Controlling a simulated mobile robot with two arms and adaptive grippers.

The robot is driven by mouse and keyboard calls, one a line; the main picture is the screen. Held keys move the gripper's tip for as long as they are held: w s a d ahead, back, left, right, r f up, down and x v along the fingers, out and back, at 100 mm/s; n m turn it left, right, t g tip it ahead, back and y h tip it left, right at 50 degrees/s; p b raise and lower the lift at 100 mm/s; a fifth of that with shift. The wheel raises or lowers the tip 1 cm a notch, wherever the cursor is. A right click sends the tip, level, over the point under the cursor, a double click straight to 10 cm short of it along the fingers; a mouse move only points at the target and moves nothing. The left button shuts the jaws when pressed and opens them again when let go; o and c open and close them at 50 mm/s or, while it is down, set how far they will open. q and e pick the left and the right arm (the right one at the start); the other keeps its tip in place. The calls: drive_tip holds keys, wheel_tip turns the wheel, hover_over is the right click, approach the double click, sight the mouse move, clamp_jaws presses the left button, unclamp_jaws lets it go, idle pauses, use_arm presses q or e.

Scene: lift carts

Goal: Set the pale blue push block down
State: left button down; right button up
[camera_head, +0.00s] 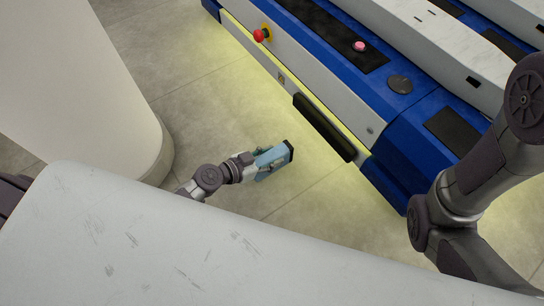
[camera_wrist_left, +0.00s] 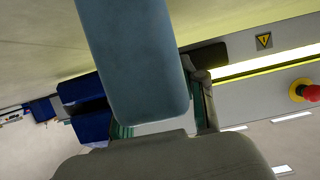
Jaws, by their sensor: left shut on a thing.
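The pale blue push block (camera_head: 272,156) is a small bar with a dark end cap, in the middle of the head view. My left gripper (camera_head: 263,165) is shut on it, and the block points up and right towards the cart. In the left wrist view the block (camera_wrist_left: 135,60) fills the upper middle, in front of the fingers (camera_wrist_left: 165,120). Bare floor shows around the block in the head view; I cannot tell its height above it. My right arm shows at the right, but its gripper is out of view.
Clear tiled floor (camera_head: 190,75) lies left of the cart.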

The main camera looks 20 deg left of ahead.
use_arm(q)
drive_tip(key=shift+r, duration=0.1)
drive_tip(key=c, duration=0.7)
unclamp_jaws()
drive_tip(key=shift+o, duration=0.2)
drive_tip(key=shift+r, duration=0.1)
drive_tip(key=v, duration=1.2)
